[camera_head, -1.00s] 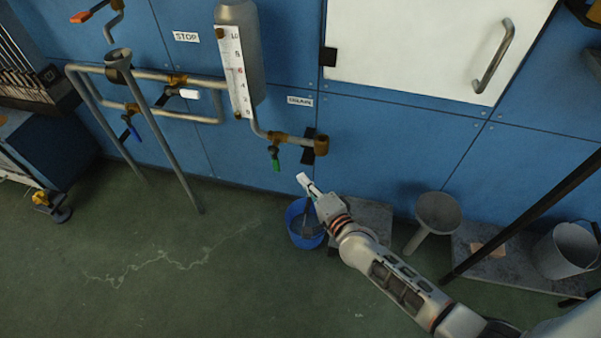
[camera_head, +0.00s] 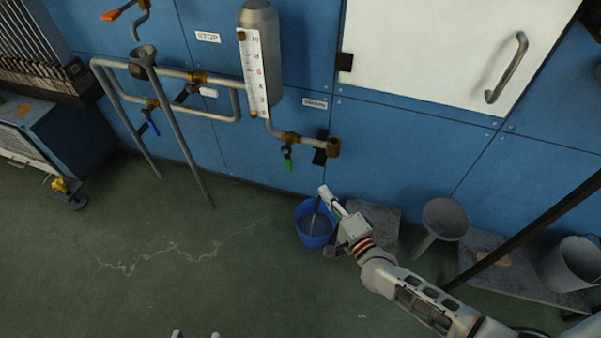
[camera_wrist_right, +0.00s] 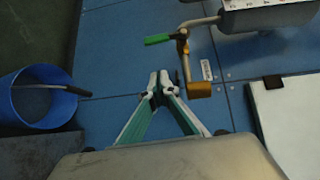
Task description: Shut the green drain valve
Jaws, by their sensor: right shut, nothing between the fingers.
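The green drain valve handle (camera_head: 287,160) hangs downward from a brass valve on the short drain pipe (camera_head: 305,140) at the blue wall, crosswise to that pipe. In the right wrist view the green handle (camera_wrist_right: 158,39) points left. My right gripper (camera_head: 324,191) is shut and empty, below and to the right of the handle and apart from it. Its fingertips (camera_wrist_right: 163,78) show close together in the wrist view. Two pale tips of my left gripper (camera_head: 196,334) show apart at the bottom edge; the rest is out of view.
A blue bucket (camera_head: 315,225) stands on the floor below the drain outlet (camera_head: 333,147). A blue-handled valve (camera_head: 154,128) and a white-handled valve (camera_head: 208,92) sit on pipes to the left. A grey stool (camera_head: 444,218) stands right.

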